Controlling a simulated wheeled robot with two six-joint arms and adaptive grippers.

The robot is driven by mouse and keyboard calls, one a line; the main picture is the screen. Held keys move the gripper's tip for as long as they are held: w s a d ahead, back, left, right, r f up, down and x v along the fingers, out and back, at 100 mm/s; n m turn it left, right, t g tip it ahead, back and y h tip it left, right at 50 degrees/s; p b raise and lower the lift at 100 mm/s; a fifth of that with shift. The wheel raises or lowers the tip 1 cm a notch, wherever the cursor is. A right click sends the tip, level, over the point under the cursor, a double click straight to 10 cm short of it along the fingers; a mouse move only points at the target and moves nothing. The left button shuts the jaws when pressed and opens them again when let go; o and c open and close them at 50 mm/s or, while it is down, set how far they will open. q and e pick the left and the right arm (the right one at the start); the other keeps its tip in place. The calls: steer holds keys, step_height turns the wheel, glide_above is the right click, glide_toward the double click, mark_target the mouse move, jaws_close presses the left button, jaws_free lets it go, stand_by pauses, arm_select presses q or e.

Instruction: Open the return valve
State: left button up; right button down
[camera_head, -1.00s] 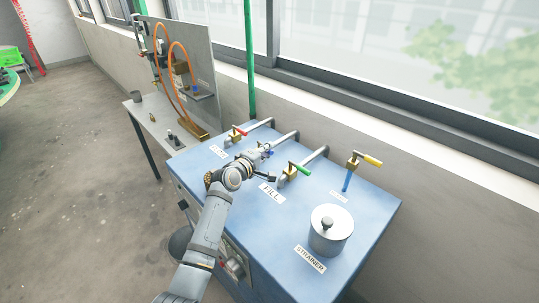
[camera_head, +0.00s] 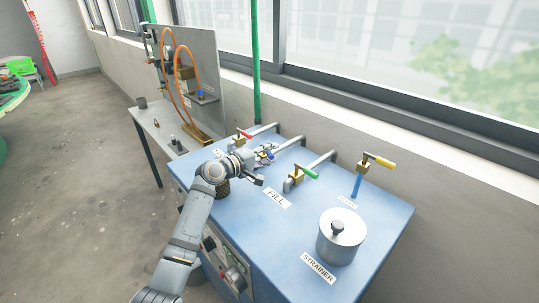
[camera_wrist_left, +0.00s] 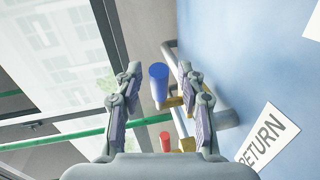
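The return valve has a blue handle, which shows in the left wrist view (camera_wrist_left: 159,85) beside a label (camera_wrist_left: 267,138) reading RETURN. In the head view its blue handle (camera_head: 267,154) is small and partly covered by my gripper. My left gripper (camera_head: 262,159) is at this valve, above the blue bench top. In the left wrist view my left gripper (camera_wrist_left: 160,76) is open, with the blue handle between its spread fingers. I see a gap on the left side; contact on the right side is unclear. My right gripper is not in view.
A red-handled valve (camera_head: 244,134), a green-handled valve (camera_head: 309,172) and a yellow-handled valve (camera_head: 377,160) stand on the blue bench (camera_head: 262,231). A metal strainer pot (camera_head: 341,238) is at the front right. A side table with orange hoses (camera_head: 167,70) stands behind left.

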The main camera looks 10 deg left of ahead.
arm_select(q)
steer(key=shift+s+a, duration=0.1)
steer(key=v, duration=0.7)
steer(key=shift+s+r, duration=0.1)
